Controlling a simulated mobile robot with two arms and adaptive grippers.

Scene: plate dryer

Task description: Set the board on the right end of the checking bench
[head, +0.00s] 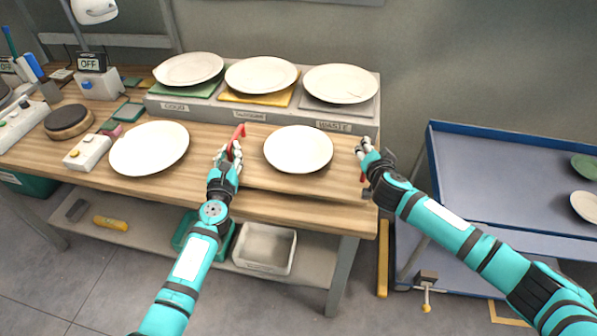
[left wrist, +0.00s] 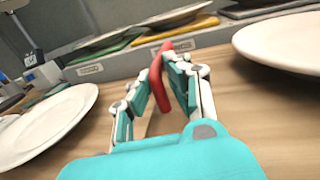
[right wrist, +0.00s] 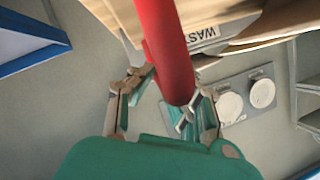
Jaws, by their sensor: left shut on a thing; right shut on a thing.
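The wooden board (head: 343,175) lies level at the right end of the checking bench (head: 205,140), with a white plate (head: 298,149) on it. I cannot tell whether it touches the bench top or is just above it. My left gripper (head: 233,151) is shut on the red handle at the board's left end; this handle (left wrist: 157,82) also shows in the left wrist view. My right gripper (head: 367,157) is shut on the right-end handle, whose red bar (right wrist: 166,50) fills the middle of the right wrist view.
A grey riser (head: 210,108) with three plates on coloured pads stands behind the board. Another white plate (head: 150,148) lies on the bench to the left. A blue-edged cart (head: 480,180) stands to the right, past a gap. A white bin (head: 265,250) sits on the lower shelf.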

